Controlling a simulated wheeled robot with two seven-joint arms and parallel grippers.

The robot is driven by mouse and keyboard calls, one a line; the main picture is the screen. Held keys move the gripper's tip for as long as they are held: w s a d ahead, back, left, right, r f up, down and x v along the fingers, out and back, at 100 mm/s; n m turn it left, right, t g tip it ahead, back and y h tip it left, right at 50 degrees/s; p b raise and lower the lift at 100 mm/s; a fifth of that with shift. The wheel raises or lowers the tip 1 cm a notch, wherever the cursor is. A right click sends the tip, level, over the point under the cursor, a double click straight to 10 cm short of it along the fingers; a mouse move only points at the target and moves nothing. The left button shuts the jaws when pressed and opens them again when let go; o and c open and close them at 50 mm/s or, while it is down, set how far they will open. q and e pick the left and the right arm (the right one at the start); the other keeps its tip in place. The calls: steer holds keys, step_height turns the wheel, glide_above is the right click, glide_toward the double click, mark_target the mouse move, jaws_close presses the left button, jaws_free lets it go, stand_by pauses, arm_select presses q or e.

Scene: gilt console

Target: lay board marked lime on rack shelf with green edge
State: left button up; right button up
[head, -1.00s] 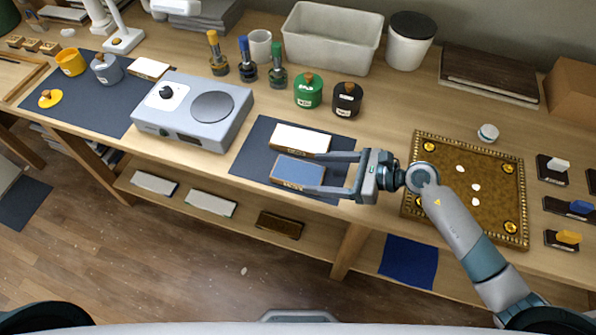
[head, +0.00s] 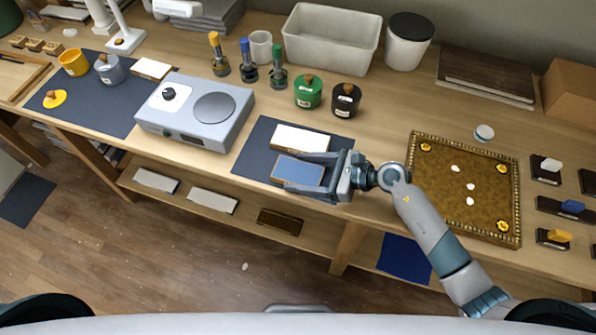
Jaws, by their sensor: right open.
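Two boards lie on a dark mat (head: 256,150) at the front of the bench: a white-topped board (head: 300,139) behind and a blue-topped board (head: 297,170) in front. Both have brown front edges; I cannot read a lime mark on either. My right gripper (head: 298,171) is open, its fingers reaching left along the far and near sides of the blue-topped board. I cannot tell whether they touch it. Below, the rack shelf (head: 245,213) carries a pale slab (head: 213,200) with a greenish front edge. My left gripper is out of view.
Another pale slab (head: 156,180) and a brown slab (head: 280,221) are on the lower shelf, with bare wood between. A grey device (head: 194,111) stands left of the mat. A green pot (head: 308,92) and a black pot (head: 346,100) stand behind; an ornate tray (head: 465,190) is right.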

mark_target(303, 173)
steer(key=c, duration=1)
steer(key=shift+r, duration=0.15)
steer(key=shift+r+b, duration=0.3)
steer(key=shift+r, duration=0.3)
step_height(303, 173, up, 2)
steer(key=shift+r+b, duration=0.1)
steer(key=shift+b, duration=0.35)
steer(key=s+d+r+b, duration=0.1)
steer(key=s+d+r, duration=0.1)
steer(key=d, duration=0.1)
steer(key=s+d+r+b, duration=0.1)
steer(key=s+d+r, duration=0.1)
steer(key=d+r, duration=0.1)
steer(key=s+d+r+b, duration=0.2)
steer(key=d, duration=0.1)
steer(key=shift+s+d+r, duration=0.2)
steer(key=shift+d, duration=0.2)
